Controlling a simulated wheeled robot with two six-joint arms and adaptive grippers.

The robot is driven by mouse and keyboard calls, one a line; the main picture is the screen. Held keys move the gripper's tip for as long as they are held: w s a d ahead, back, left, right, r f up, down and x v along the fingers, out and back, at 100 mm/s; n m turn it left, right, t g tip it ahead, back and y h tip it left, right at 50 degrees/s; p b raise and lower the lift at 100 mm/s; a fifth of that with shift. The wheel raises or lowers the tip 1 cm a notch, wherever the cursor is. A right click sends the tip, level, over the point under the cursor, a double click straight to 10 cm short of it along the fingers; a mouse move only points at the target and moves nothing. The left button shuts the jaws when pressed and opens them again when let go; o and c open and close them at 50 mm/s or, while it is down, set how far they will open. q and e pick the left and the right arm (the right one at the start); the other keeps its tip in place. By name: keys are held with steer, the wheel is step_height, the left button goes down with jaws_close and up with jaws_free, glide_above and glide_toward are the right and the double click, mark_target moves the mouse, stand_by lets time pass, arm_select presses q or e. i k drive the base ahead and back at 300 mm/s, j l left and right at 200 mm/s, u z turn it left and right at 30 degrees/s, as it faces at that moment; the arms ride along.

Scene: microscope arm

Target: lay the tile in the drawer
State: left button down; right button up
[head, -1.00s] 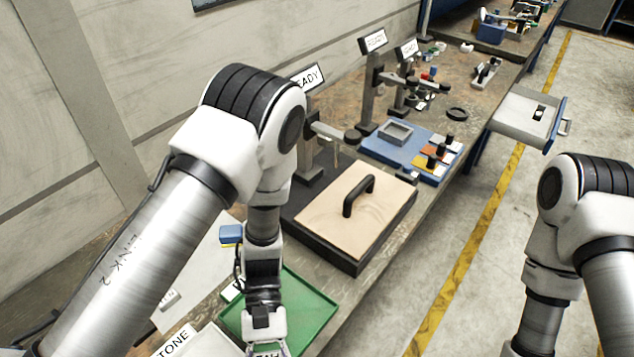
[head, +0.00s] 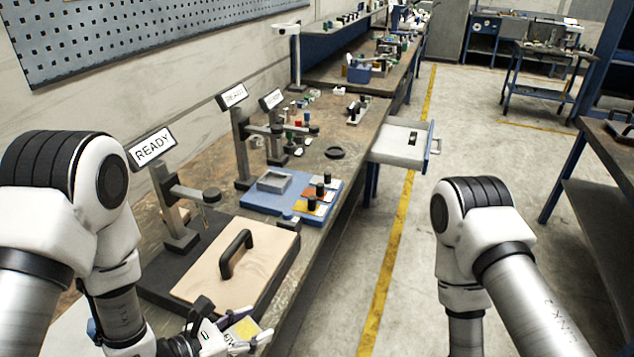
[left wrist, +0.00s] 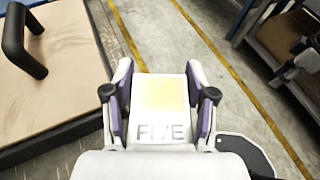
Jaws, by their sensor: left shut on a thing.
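My left gripper (head: 238,342) is shut on a pale tile (head: 246,328) with a yellow patch, at the bottom of the head view. In the left wrist view the tile (left wrist: 160,98) sits between both fingers, and the word FIVE shows on it. The gripper and tile are near the front corner of the board with the black handle. The drawer (head: 390,155) is pulled out from the bench farther along, well away from the gripper. A small dark thing (head: 412,138) lies in it. My right gripper is below the head view's edge; only its arm shows.
The handled board (head: 200,285) lies near the gripper. Beyond it are the READY stand (head: 175,205), a blue tray (head: 262,203) with coloured pieces and black knobs, other stands, and a black ring (head: 335,153). The floor beside the bench is clear.

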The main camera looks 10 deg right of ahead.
mark_target(391, 153)
steer(key=i+l, duration=0.25)
steer(key=l, duration=0.15)
steer(key=i+l, duration=0.25)
steer(key=i+l+u, duration=0.1)
steer(key=i+l, duration=0.15)
steer(key=l, duration=0.25)
steer(key=i+l, duration=0.25)
steer(key=l, duration=0.15)
steer(key=i+l+u, duration=0.1)
steer(key=i+l, duration=0.15)
steer(key=l, duration=0.15)
steer(key=i+l, duration=0.2)
steer(key=l, duration=0.25)
steer(key=i+l, duration=0.25)
steer(key=l, duration=0.15)
